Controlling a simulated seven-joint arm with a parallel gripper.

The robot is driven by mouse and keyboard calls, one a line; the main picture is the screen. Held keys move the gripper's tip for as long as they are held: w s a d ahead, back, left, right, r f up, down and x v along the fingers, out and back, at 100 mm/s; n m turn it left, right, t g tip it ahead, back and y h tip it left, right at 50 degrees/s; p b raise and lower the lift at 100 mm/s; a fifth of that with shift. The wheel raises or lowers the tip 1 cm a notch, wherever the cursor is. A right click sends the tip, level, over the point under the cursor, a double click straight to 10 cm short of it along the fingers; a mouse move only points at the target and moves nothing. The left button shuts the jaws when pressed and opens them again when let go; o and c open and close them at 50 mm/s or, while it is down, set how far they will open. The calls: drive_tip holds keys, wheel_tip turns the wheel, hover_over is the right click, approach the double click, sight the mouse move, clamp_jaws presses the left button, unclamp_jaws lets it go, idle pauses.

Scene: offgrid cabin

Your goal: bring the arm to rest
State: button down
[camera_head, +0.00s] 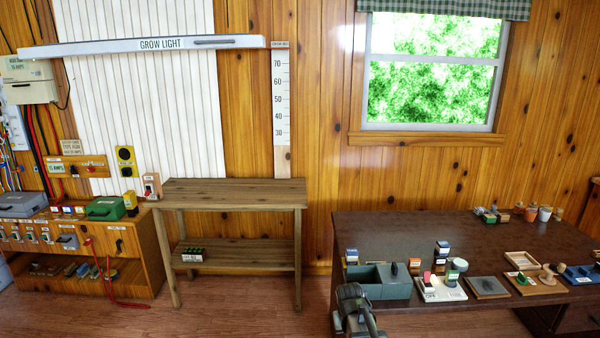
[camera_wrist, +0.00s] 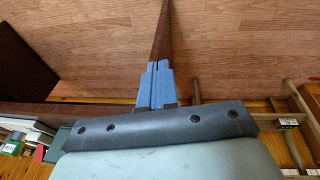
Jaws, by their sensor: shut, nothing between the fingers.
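My gripper (camera_wrist: 156,84) shows in the wrist view with its two blue fingers side by side, shut and empty. Bare wooden floor lies beyond the fingertips, and they touch nothing that I can see. In the head view a dark grey part of my arm (camera_head: 354,308) stands at the bottom, in front of the near left edge of the dark desk (camera_head: 385,228). I cannot make out the fingers in the head view.
On the desk are a grey-green box (camera_head: 393,283), a white tray (camera_head: 452,295) with small bottles, and a wooden tray (camera_head: 521,260). A wooden bench (camera_head: 235,194) with a lower shelf stands left. Floor between bench and desk is clear.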

drive_tip(key=s+f+g+y, duration=0.1)
drive_tip(key=s+f+g, duration=0.3)
drive_tip(key=s+f, duration=1.4)
drive_tip(key=s+f+g, duration=0.1)
drive_tip(key=s+f, duration=0.3)
drive_tip(key=s, duration=0.4)
drive_tip(key=s+d+f+g, duration=0.1)
drive_tip(key=s+f, duration=0.3)
drive_tip(key=s, duration=0.5)
drive_tip(key=s+f+m+g, duration=0.1)
drive_tip(key=s+f+g, duration=0.2)
drive_tip(key=s, duration=0.6)
drive_tip(key=shift+s+d+f, duration=0.2)
drive_tip(key=shift+f, duration=0.5)
drive_tip(key=c, duration=1.8)
unclamp_jaws()
drive_tip(key=shift+c, duration=0.2)
